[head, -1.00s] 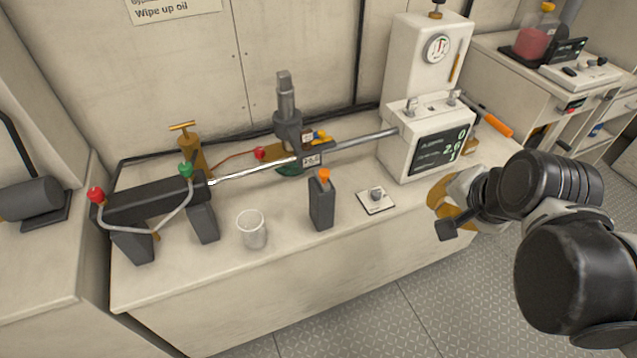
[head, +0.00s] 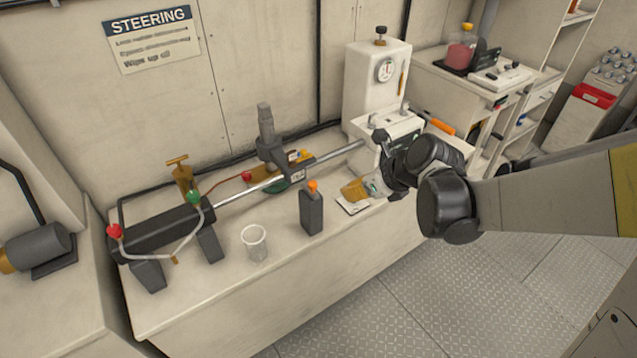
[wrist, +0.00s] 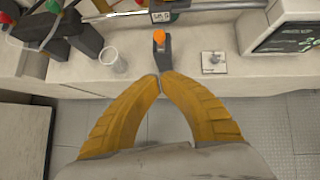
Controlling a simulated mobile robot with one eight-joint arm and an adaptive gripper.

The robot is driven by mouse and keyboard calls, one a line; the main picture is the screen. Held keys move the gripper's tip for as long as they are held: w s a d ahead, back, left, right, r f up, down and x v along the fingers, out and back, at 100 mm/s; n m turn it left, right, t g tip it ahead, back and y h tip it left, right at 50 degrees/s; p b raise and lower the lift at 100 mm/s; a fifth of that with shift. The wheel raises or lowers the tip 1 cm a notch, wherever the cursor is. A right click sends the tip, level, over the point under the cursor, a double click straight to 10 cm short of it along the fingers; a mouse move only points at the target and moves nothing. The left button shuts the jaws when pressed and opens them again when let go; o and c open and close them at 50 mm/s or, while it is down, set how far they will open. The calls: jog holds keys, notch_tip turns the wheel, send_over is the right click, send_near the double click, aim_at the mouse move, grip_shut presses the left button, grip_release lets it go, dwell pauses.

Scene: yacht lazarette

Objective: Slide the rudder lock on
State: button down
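A dark grey upright block with an orange knob (head: 311,214) stands near the bench's front edge; it looks like the rudder lock, but no label confirms it. It shows in the wrist view (wrist: 160,52), just beyond my fingertips. A bright steel rod (head: 243,191) runs behind it from a dark cylinder (head: 165,231) towards a grey upright post (head: 267,135). My gripper (head: 349,189) is right of the block in the head view, apart from it and empty. In the wrist view its yellow fingertips (wrist: 159,77) meet or nearly meet.
A clear cup (head: 254,243) stands left of the block. A small white plate with a knob (head: 352,204) lies to the right, close under my gripper. A white gauge and display unit (head: 372,85) stands at the bench's right end. The front bench strip between cup and block is clear.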

aim_at(313, 184)
jog(key=b+x, duration=0.1)
jog(key=x, duration=0.3)
jog(key=b+x, duration=0.2)
jog(key=x, duration=0.2)
jog(key=r+b+x, duration=0.1)
jog(key=b+x, duration=0.1)
jog(key=x, duration=0.2)
jog(key=shift+w+a, duration=0.4)
jog(key=shift+a, duration=0.05)
jog(key=shift+w+a, duration=0.45)
jog(key=shift+w, duration=0.1)
jog(key=w+a, duration=0.2)
jog(key=w, duration=0.1)
jog(key=shift+d, duration=0.1)
